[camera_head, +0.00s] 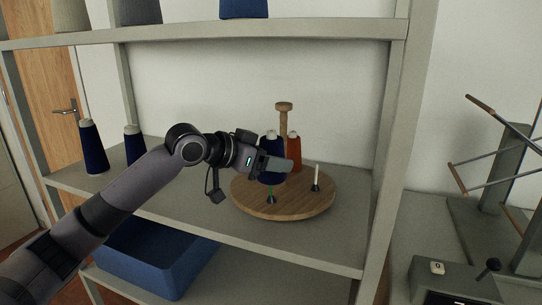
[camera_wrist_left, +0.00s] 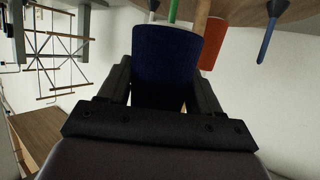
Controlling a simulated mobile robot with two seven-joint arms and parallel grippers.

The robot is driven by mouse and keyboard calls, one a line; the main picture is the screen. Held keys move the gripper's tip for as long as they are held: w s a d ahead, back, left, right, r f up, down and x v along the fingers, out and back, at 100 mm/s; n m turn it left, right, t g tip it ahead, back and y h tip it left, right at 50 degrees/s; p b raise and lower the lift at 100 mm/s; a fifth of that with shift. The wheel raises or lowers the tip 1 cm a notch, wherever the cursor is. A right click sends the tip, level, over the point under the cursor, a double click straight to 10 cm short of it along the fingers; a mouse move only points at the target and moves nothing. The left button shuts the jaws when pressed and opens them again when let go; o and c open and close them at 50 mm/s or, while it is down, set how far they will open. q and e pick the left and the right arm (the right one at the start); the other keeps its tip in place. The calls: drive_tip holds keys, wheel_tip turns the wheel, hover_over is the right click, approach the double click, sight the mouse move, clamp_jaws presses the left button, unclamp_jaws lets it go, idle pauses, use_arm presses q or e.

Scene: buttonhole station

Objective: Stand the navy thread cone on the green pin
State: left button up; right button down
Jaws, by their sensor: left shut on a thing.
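The navy thread cone (camera_head: 270,172) is upright between the fingers of my left gripper (camera_head: 272,163), which is shut on it above the round wooden board (camera_head: 245,200). The cone fills the middle of the left wrist view (camera_wrist_left: 165,55). The green pin (camera_head: 271,190) stands on the board's front part, and its lower part shows just below the cone. It also shows at the cone's wide end in the left wrist view (camera_wrist_left: 174,10). Its tip is hidden, so I cannot tell whether it is inside the cone or behind it. My right gripper is out of view.
An orange cone (camera_head: 295,153) and a wooden post (camera_head: 284,107) stand close behind the held cone. A white pin (camera_head: 317,177) stands to its right. Two navy cones (camera_head: 92,150) are on the shelf at left. A blue bin (camera_head: 150,262) sits below.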

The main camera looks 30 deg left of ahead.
sight(271, 195)
use_arm(q)
drive_tip(key=shift+f+b, duration=0.65)
drive_tip(key=shift+f, duration=1.55)
drive_tip(key=shift+f+b, duration=0.3)
drive_tip(key=shift+f, duration=0.2)
drive_tip(key=o, duration=1.2)
